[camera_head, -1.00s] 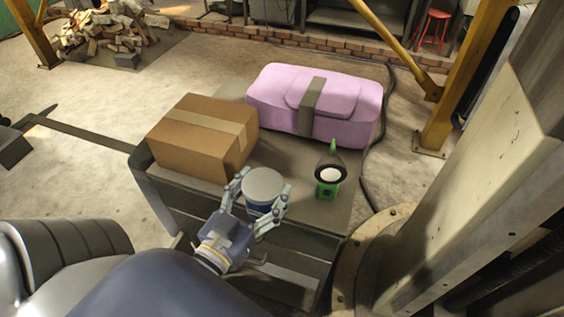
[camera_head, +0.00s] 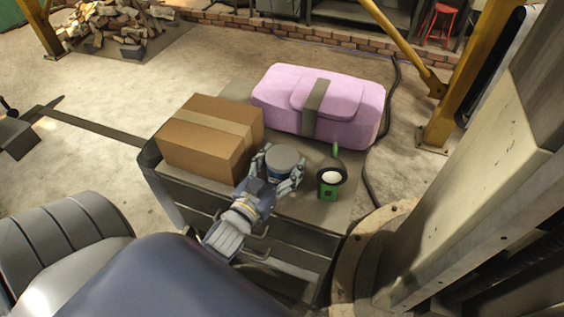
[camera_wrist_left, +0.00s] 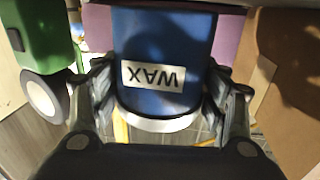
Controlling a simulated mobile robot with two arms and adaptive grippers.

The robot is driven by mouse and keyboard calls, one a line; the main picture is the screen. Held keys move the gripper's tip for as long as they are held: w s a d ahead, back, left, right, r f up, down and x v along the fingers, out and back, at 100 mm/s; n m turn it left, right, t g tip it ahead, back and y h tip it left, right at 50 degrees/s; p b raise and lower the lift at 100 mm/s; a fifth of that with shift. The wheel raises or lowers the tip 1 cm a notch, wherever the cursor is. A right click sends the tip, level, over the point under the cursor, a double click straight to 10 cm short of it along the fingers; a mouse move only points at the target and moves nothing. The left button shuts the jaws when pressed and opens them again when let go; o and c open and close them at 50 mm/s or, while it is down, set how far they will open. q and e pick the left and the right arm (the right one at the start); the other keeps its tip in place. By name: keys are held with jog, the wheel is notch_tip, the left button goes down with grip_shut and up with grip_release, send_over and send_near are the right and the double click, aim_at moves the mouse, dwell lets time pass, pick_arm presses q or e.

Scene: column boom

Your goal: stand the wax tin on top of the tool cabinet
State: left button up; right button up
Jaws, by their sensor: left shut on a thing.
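The wax tin (camera_head: 284,161) is a blue can with a grey lid, and its WAX label faces the camera in the left wrist view (camera_wrist_left: 160,50). My left gripper (camera_head: 279,170) is shut around the tin's sides, with a finger on each side (camera_wrist_left: 160,95). The tin is upright over the front part of the tool cabinet top (camera_head: 310,208), between the cardboard box and the green lamp-like item. I cannot tell whether its base touches the top. My right gripper is not in view.
A cardboard box (camera_head: 208,140) stands on the cabinet left of the tin. A pink case (camera_head: 345,108) lies behind. A green item with a white round face (camera_head: 330,180) stands close on the right. A yellow post (camera_head: 470,80) and a column (camera_head: 500,190) rise at right.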

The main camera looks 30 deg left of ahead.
pick_arm(q)
jog(key=shift+f, duration=0.4)
jog(key=shift+f, duration=0.15)
jog(key=o, duration=1.4)
jog(key=shift+s, duration=0.1)
